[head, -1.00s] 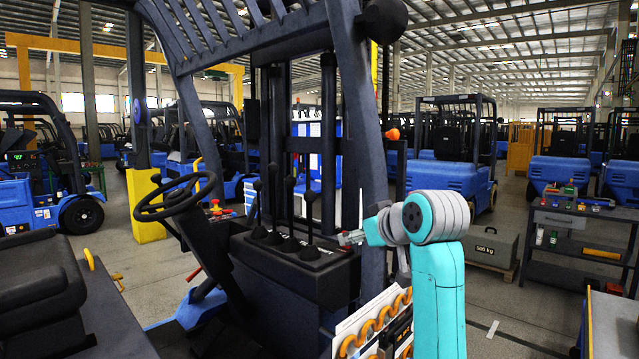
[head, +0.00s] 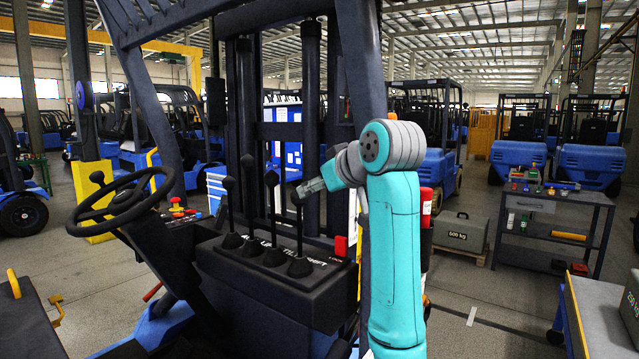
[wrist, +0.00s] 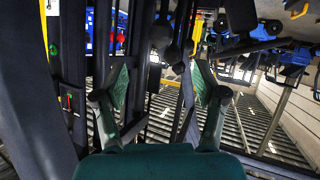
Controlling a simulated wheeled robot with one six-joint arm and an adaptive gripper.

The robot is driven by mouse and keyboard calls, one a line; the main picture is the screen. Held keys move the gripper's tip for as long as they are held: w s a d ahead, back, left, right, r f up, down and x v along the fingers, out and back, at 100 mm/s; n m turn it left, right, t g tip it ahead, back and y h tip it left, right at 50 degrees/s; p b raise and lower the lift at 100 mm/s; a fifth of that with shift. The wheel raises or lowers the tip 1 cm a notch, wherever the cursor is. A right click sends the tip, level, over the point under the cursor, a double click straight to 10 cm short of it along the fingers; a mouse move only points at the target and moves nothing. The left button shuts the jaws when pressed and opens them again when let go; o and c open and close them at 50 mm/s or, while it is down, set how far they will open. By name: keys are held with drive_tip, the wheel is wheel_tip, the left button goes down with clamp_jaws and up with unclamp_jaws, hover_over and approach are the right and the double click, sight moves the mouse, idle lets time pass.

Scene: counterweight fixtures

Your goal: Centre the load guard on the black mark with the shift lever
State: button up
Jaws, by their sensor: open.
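The shift lever (head: 299,232) is the rightmost of several black levers on the dark console, above the white word SHIFT. It stands upright. My gripper (head: 299,194) is at its top end, and the knob is partly hidden there. In the wrist view my gripper (wrist: 160,85) shows two separated fingers, open, with a dark lever knob (wrist: 174,53) in line with the gap. I cannot tell whether the fingers touch it. Dark bars (head: 280,131) cross behind the mast; I cannot tell if they are the load guard. I cannot make out the black mark.
The steering wheel (head: 120,203) is left of the console. The forklift's dark post (head: 347,70) rises close behind my arm. A 500 kg weight (head: 460,234) and a workbench (head: 566,223) stand right, with open floor before them.

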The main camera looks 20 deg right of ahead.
drive_tip(key=x, duration=1)
drive_tip(key=shift+w+f, duration=0.15)
drive_tip(key=shift+w, duration=0.05)
drive_tip(key=c, duration=1)
drive_tip(key=shift+o, duration=0.2)
